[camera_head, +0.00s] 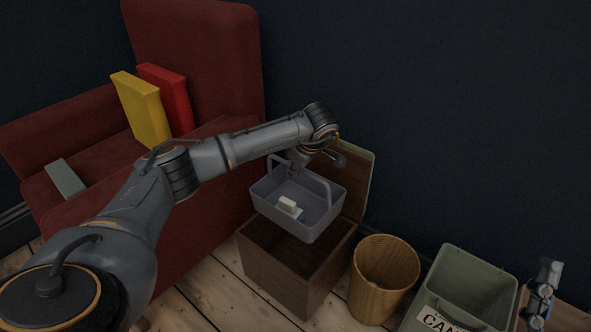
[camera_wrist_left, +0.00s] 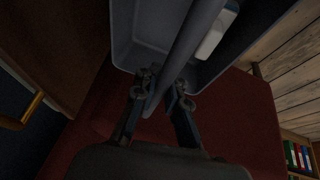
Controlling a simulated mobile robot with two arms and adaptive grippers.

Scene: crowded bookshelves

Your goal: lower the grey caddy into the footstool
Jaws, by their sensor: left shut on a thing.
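The grey caddy (camera_head: 322,218) hangs roughly level above the open footstool (camera_head: 270,262), a dark brown box. A small white item with a bluish edge lies inside the caddy. My left gripper (camera_head: 298,162) is shut on the caddy's handle. In the left wrist view the fingers (camera_wrist_left: 163,92) close around the handle bar, with the caddy's tray (camera_wrist_left: 125,40) beyond. The footstool's lid (camera_head: 358,182) stands raised at the back, partly hidden by the arm and caddy. The caddy hides part of the footstool's opening.
A wicker basket (camera_head: 381,290) and a grey-green bin (camera_head: 470,285) stand to the right of the footstool. A red armchair (camera_head: 200,60) with yellow and red books (camera_head: 145,108) is at left. Part of my right arm (camera_head: 542,292) shows at the right edge.

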